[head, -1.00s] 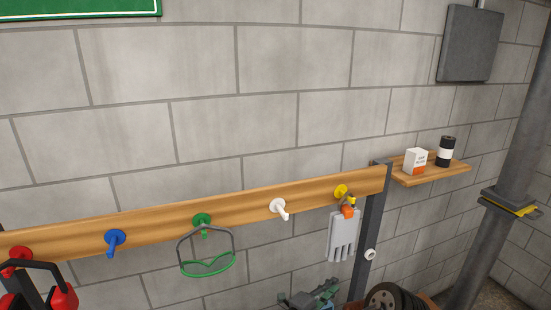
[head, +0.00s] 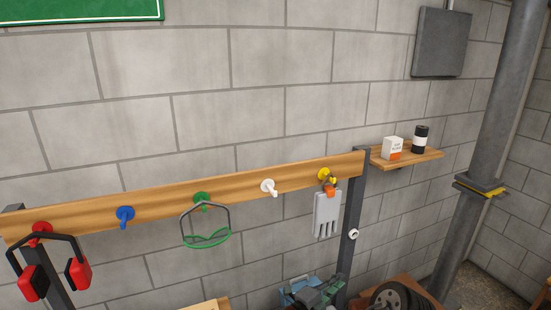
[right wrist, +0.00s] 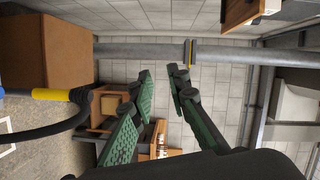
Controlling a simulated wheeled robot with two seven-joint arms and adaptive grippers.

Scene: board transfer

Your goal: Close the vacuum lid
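I cannot make out a vacuum lid in either view. In the right wrist view a thick black hose (right wrist: 60,128) with a yellow collar (right wrist: 52,95) curves in from the left, well apart from my fingers. My right gripper (right wrist: 160,72) has its two green fingers apart with nothing between them. Green and grey parts at the bottom edge of the head view (head: 318,291) look like this gripper, partly cut off. My left gripper is not in view.
A wooden peg rail (head: 160,205) holds red ear muffs (head: 78,273), green goggles (head: 206,240) and a grey glove (head: 327,214). A small shelf (head: 425,158) and a grey pipe (head: 459,240) stand right. Black wheels (head: 388,297) show below.

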